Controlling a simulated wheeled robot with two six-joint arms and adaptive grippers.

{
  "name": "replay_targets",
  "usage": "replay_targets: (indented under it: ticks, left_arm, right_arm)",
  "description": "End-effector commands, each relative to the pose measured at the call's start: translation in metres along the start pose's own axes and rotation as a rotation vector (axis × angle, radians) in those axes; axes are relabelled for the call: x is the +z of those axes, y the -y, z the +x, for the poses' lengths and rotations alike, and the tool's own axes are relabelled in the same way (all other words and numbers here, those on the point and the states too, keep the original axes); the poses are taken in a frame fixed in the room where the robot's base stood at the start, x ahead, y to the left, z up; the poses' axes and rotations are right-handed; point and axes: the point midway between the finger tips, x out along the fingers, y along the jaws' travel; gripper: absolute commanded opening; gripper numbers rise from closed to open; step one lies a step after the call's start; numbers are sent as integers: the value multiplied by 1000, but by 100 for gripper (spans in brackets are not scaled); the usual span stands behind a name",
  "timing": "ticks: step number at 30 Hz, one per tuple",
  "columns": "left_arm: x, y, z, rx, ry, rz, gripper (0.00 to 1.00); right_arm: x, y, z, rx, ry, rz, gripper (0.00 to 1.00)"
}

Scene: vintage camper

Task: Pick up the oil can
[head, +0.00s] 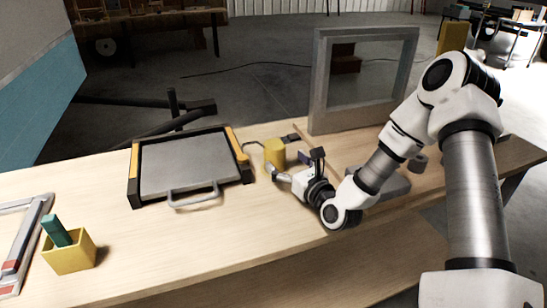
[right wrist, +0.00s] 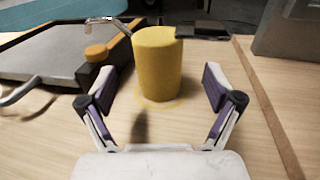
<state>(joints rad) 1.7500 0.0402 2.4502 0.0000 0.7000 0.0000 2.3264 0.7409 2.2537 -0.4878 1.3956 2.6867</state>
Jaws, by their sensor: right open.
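The oil can (head: 274,153) is a yellow cylinder standing upright on the wooden bench, with what looks like a thin bent spout to its left. It also shows in the right wrist view (right wrist: 158,65), centred just ahead of my right gripper. My right gripper (head: 293,165) is open beside the can, on its near right side. In the right wrist view its two fingers (right wrist: 157,88) are spread left and right of the can's lower part, with gaps on both sides. My left gripper is not in view.
A grey panel with black and yellow edges and a handle (head: 185,165) lies left of the can. A grey frame (head: 318,90) stands behind, to the right. A yellow box (head: 70,254) holding a green item sits at the front left. The bench front (head: 215,240) is clear.

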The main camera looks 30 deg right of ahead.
Motion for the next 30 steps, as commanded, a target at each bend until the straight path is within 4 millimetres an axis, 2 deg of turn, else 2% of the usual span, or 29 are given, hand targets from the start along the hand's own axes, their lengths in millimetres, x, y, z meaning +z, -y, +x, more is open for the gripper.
replay_targets:
  ticks: [7, 14, 15, 20, 21, 23, 24, 30]
  left_arm:
    - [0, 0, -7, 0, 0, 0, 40]
    - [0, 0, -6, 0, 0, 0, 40]
    - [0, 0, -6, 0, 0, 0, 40]
    - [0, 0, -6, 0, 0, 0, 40]
    - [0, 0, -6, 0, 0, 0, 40]
    - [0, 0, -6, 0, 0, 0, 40]
    - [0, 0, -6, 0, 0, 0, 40]
    - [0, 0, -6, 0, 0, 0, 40]
  right_arm:
    - [3, -3, 42, 2, -1, -5, 90]
    - [2, -2, 46, 0, -1, 0, 90]
    - [2, -2, 46, 0, -1, 0, 83]
    - [2, -2, 46, 1, -1, 0, 27]
    - [2, -2, 46, 1, -1, 0, 22]
    - [2, -2, 46, 1, -2, 0, 22]
    - [2, -2, 46, 1, -1, -1, 16]
    - [2, -2, 46, 1, -2, -1, 16]
